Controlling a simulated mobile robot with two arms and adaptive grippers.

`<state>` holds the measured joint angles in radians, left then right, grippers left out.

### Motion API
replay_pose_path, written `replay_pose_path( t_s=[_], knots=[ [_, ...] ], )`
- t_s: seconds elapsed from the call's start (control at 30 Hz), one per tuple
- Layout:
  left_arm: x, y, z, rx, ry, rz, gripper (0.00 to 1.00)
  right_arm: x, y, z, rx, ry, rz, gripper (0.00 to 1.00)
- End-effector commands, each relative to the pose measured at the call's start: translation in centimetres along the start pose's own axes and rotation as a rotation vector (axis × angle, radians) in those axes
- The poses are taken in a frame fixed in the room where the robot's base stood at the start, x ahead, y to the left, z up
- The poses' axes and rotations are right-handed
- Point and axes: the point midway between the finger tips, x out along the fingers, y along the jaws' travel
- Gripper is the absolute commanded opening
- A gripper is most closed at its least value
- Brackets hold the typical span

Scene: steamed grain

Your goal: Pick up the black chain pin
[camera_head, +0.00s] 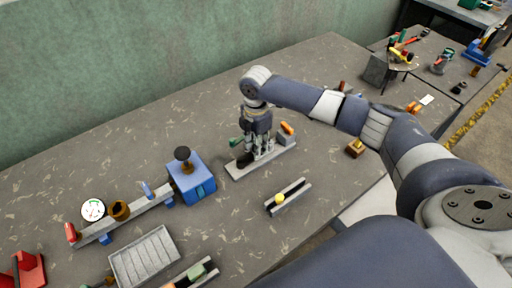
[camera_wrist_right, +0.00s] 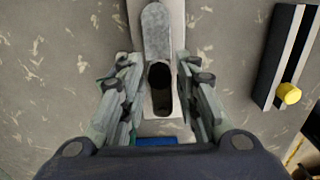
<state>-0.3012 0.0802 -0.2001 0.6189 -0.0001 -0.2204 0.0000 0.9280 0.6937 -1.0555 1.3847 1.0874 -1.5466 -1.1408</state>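My right gripper (camera_head: 257,148) points down over a light grey plate (camera_head: 236,174) on the table. In the right wrist view the gripper (camera_wrist_right: 161,78) is open, with one finger on each side of a grey link-shaped piece (camera_wrist_right: 157,30). A black rounded end, likely the black chain pin (camera_wrist_right: 160,76), shows between the fingers, with a gap to either side. In the head view a dark piece (camera_head: 245,159) shows beside the fingers; the rest is largely hidden by the gripper. My left gripper is not in view.
A blue box with a black knob (camera_head: 196,177) stands left of the plate. A narrow rail with a yellow ball (camera_head: 280,199) lies in front; it also shows in the wrist view (camera_wrist_right: 289,92). An orange-topped grey block (camera_head: 286,138) stands close right of the gripper. A ribbed tray (camera_head: 145,258) lies front left.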

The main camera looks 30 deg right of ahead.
Motion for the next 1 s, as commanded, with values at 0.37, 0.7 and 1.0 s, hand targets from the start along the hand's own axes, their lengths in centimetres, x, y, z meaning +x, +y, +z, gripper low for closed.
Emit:
replay_pose_path(
  t_s=[0.37,0.7,1.0],
  knots=[
    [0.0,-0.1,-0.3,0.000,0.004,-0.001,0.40,-0.1,0.1,0.0,0.000,0.000,0.002,0.00],
    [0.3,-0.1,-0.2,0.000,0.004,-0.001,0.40,-0.5,0.1,0.0,0.000,0.001,0.004,0.00],
    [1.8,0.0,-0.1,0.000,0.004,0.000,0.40,-3.5,-0.5,-0.1,-0.002,0.000,0.001,0.00]
  ],
)
